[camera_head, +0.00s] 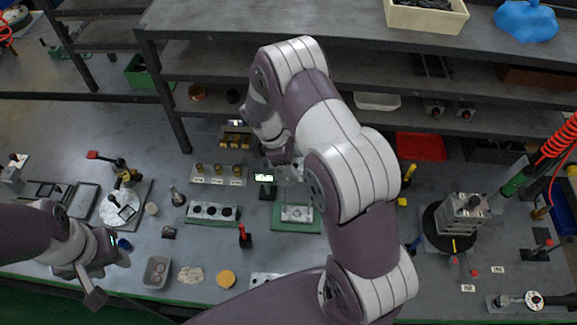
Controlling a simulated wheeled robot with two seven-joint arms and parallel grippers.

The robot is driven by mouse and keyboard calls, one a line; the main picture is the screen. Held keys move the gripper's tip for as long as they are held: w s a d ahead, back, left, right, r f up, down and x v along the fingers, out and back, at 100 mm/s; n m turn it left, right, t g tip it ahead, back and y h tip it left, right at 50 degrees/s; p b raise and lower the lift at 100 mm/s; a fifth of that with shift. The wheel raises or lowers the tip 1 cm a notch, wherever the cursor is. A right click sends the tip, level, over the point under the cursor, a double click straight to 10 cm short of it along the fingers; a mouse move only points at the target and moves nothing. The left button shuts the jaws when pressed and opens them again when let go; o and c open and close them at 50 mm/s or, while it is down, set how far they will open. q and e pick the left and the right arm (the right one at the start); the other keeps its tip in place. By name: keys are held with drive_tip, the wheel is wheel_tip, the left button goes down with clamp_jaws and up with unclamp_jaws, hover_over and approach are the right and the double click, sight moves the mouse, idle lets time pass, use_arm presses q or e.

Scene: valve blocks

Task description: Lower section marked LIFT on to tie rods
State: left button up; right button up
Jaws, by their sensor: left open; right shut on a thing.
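My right gripper (289,174) is at the middle of the bench, above the back edge of a green mat. It is shut on a section that my wrist and the view from above mostly hide; I cannot read any marking on it. On the mat (283,226) sits a silver plate (297,213) with what look like thin upright rods. The gripper is just behind and over this plate; I cannot tell whether the section touches the rods. My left gripper (92,290) is open and empty at the lower left, over the front of the bench.
A second green mat carries a dark-holed block (211,211). A metal block (462,214) stands on a round black base at right. Brass parts (235,140) and shelves (400,75) lie behind.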

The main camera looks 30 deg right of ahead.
drive_tip(key=shift+s+d+r, duration=0.2)
drive_tip(key=shift+s+d, duration=0.45)
drive_tip(key=shift+s, duration=0.25)
drive_tip(key=shift+w+a+f, duration=0.1)
drive_tip(key=shift+w+f, duration=0.05)
drive_tip(key=shift+w, duration=0.05)
drive_tip(key=shift+w+a+f+b, duration=0.15)
drive_tip(key=shift+f+b, duration=0.1)
drive_tip(key=shift+f, duration=0.1)
drive_tip(key=shift+w+a+f+b, duration=0.15)
drive_tip(key=shift+f+b, duration=0.1)
drive_tip(key=shift+f, duration=0.1)
drive_tip(key=b+x, duration=0.2)
drive_tip(key=x, duration=0.1)
drive_tip(key=shift+a+f+b, duration=0.2)
drive_tip(key=shift+f+b, duration=0.2)
drive_tip(key=shift+w+f, duration=0.1)
drive_tip(key=shift+f, duration=0.2)
use_arm(q)
drive_tip(key=f, duration=0.2)
drive_tip(key=s+f, duration=0.1)
drive_tip(key=shift+d+f, duration=0.4)
use_arm(e)
drive_tip(key=shift+w+a, duration=0.15)
use_arm(q)
drive_tip(key=shift+s+d, duration=0.1)
drive_tip(key=shift+s, duration=0.05)
